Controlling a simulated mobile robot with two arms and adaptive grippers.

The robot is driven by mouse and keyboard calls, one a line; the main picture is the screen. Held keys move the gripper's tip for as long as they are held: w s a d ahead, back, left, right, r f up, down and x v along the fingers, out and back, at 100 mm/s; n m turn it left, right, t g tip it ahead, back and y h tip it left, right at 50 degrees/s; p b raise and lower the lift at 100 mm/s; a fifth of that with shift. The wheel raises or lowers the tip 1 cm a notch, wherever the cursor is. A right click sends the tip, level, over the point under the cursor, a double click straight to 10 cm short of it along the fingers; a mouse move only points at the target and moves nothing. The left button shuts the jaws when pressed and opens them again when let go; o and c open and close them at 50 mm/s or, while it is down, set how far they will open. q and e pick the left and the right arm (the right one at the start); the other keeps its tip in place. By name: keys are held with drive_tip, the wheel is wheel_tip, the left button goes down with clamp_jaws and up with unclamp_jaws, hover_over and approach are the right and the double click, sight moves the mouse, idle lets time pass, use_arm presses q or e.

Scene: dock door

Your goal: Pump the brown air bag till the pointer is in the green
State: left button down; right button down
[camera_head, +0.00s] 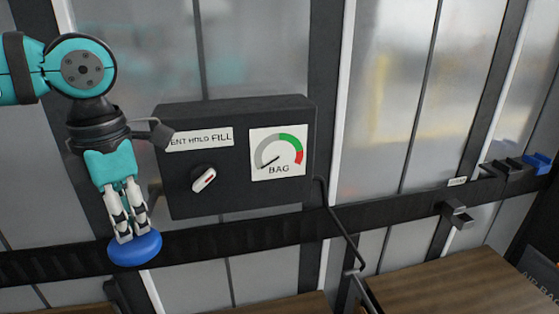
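My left gripper (132,232) points down with its two fingers close together, with nothing seen between them. Its tips are at the top of a blue round pad (136,250); I cannot tell whether they press on it. A dark control box (236,195) carries a dial marked BAG (279,152). Its pointer lies at the lower left, in the grey part, away from the green arc. I cannot make out the brown air bag. My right gripper is out of view.
A black rail (290,232) crosses the ribbed metal wall. A dark hose (345,240) runs down from the box. Brown wooden surfaces (440,285) lie below. A grey bracket (457,214) and a blue block (538,163) are on the rail at right.

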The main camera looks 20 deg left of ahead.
sight(133, 235)
use_arm(q)
drive_tip(key=shift+f+b, duration=1.55)
drive_tip(key=shift+f, duration=0.4)
drive_tip(key=shift+r, duration=0.2)
wheel_tip(133, 235, up, 8)
drive_tip(key=p, duration=0.6)
drive_tip(key=shift+f, duration=0.25)
drive_tip(key=shift+f, duration=0.1)
